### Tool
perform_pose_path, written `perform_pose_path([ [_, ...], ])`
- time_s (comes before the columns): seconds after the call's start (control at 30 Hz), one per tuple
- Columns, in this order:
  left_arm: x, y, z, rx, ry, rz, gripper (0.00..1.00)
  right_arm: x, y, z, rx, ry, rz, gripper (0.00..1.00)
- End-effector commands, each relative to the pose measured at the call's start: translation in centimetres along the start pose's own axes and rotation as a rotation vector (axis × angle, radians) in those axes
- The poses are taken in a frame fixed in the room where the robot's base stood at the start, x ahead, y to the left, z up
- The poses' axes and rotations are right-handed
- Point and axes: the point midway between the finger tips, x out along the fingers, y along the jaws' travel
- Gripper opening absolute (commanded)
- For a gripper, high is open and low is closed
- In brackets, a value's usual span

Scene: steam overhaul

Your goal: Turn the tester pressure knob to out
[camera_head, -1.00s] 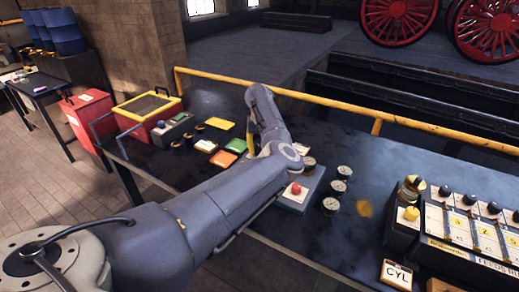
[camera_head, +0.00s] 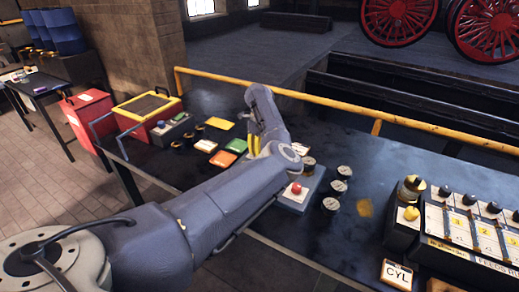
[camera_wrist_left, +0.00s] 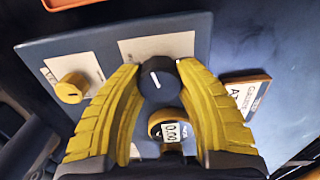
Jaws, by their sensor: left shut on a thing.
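The tester is a grey box (camera_wrist_left: 60,50) with pale label plates, seen in the left wrist view. It carries a dark round knob (camera_wrist_left: 158,78) with a white pointer line, close to upright in that picture. My left gripper (camera_wrist_left: 160,85) has its yellow fingers on both sides of this dark knob, closed on it. A small round gauge reading about 0.00 (camera_wrist_left: 170,131) sits between the fingers, below the knob. In the head view the box (camera_head: 311,187) shows a red knob (camera_head: 296,188); my left arm hides the dark knob and most of the gripper (camera_head: 254,144). My right gripper is out of view.
A yellow knob (camera_wrist_left: 72,88) stands left of the fingers. A labelled card (camera_wrist_left: 249,94) lies to the right. Several round gauges (camera_head: 331,205) stand beside the tester. A lever bank (camera_head: 470,235) is at right, and a yellow rail (camera_head: 335,108) runs behind the bench.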

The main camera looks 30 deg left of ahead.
Motion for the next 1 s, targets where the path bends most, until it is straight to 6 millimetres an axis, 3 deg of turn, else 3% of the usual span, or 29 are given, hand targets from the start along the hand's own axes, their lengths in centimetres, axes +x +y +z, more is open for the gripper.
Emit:
perform_pose_path([
  [0.6, -0.03, 0.0, 0.01, -0.557, 0.0, 0.0, 0.05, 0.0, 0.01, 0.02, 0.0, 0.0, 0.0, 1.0],
  [1.0, -0.01, 0.0, 0.01, -0.771, 0.0, 0.0, 0.05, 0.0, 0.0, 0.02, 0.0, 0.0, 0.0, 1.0],
])
